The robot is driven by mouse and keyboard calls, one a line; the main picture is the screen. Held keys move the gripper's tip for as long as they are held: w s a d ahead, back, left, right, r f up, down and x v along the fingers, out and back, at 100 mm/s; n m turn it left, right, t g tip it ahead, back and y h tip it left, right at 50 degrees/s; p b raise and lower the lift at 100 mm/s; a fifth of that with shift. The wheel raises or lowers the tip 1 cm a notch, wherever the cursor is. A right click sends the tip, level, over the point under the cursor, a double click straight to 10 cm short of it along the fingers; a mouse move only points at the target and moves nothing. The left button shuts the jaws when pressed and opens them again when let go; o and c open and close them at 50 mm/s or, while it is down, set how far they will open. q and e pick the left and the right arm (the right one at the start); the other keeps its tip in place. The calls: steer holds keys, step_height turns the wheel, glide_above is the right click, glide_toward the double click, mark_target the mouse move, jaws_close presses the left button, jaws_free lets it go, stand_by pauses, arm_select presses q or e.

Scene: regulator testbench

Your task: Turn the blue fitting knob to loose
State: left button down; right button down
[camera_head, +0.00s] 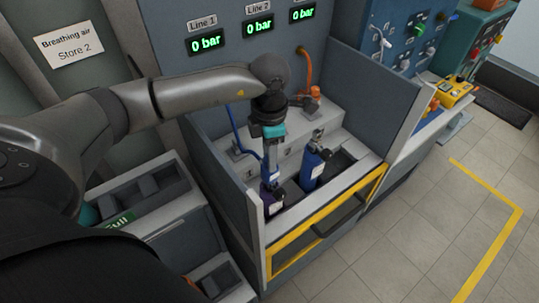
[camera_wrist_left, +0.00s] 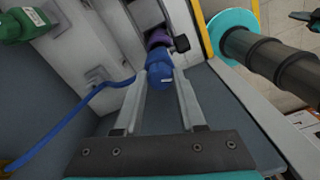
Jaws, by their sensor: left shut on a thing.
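The blue fitting knob (camera_wrist_left: 159,71) is between the two fingertips of my left gripper (camera_head: 269,172) in the left wrist view. The gripper points down from above and is shut on the knob. The knob sits at the end of a purple cylinder (camera_head: 271,203), which stands in the front bay of the bench. A blue hose (camera_wrist_left: 55,133) runs from the fitting toward the lower left of the wrist view. In the head view the gripper largely hides the knob. Its turn angle cannot be read.
A blue cylinder (camera_head: 313,164) with a metal valve stands just right of the purple one. Grey side walls and a yellow-edged front panel (camera_head: 330,222) enclose the bay. An orange hose (camera_head: 305,68) is at the back. Displays above read 0 bar. Tiled floor lies open at right.

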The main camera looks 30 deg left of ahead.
arm_select(q)
steer(key=shift+n, duration=2.2)
steer(key=shift+c, duration=2.4)
jaws_free()
steer(key=shift+r, duration=0.1)
step_height(320, 180, up, 15)
